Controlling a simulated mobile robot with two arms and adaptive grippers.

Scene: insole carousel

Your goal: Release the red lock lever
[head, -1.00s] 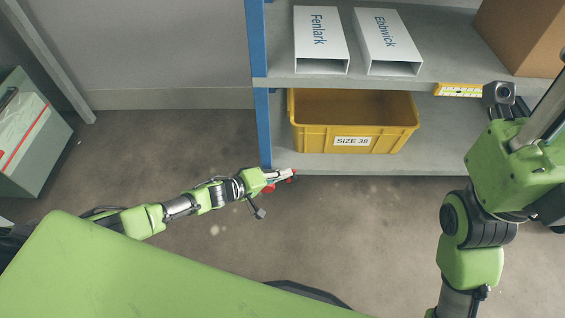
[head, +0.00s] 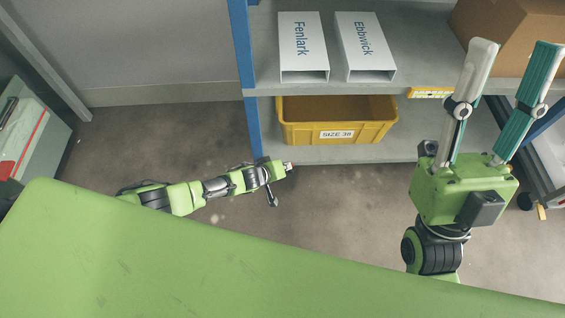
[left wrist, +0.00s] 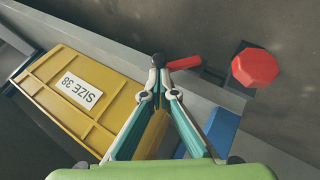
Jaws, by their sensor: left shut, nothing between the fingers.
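In the left wrist view a red lever (left wrist: 185,62) sticks out just right of my left fingertips, close beside them; I cannot tell whether they touch. A red eight-sided knob (left wrist: 255,67) is further right. My left gripper (left wrist: 157,62) is shut with nothing held, its two teal-and-white fingers meeting at the tips. In the head view my left gripper (head: 288,166) is small, near the lower shelf's front edge, and the lever is hardly visible there. My right gripper (head: 517,44) is raised at the right, its fingers wide apart and empty.
A yellow bin (head: 337,133) marked SIZE 38 sits on the lower shelf, also in the left wrist view (left wrist: 62,118). White Fenlark (head: 303,47) and Ebbwick (head: 364,47) boxes stand above. A blue post (head: 242,45) bounds the shelf's left. Floor below is open.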

